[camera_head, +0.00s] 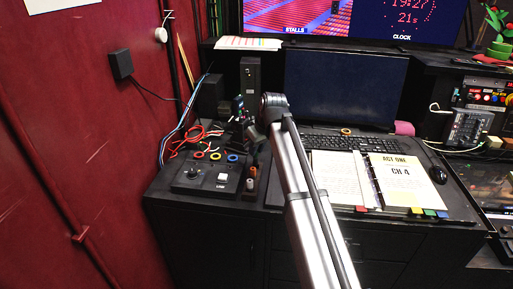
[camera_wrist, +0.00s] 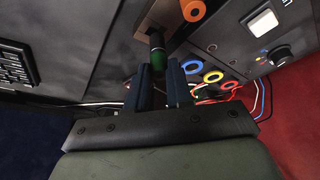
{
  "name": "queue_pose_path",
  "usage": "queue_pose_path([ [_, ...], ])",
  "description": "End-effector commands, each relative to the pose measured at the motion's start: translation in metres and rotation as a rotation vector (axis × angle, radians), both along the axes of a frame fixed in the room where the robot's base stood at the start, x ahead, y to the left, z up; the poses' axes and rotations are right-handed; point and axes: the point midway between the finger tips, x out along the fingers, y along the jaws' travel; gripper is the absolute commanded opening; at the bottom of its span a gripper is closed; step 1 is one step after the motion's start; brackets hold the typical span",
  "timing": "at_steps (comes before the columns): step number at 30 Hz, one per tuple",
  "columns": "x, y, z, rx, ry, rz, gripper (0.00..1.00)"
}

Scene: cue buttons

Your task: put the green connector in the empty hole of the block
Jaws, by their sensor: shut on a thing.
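My gripper (camera_wrist: 160,68) is shut on the green connector (camera_wrist: 157,58), which sits between the fingertips in the wrist view. The connector's dark end points toward the block (camera_wrist: 177,32). I cannot tell whether that end touches the block or stays apart from it. An orange connector (camera_wrist: 193,10) stands in the block beside the green one. In the head view the block (camera_head: 249,190) is at the right of the button panel, with connectors in it. The empty hole is not clearly visible. My arm hides part of the desk there.
The button panel (camera_head: 207,178) with coloured rings lies left of the block. Red and white cables (camera_head: 190,140) lie behind it. A keyboard (camera_head: 345,143), a monitor (camera_head: 340,90) and an open script binder (camera_head: 365,180) are to the right of my arm.

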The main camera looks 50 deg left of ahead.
Motion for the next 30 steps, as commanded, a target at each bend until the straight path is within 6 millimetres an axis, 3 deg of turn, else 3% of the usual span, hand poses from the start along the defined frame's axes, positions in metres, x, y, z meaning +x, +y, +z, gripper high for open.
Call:
queue_pose_path([
  [30, 0.0003, -0.0002, -0.0057, 0.000, 0.000, 0.000, 0.00],
])
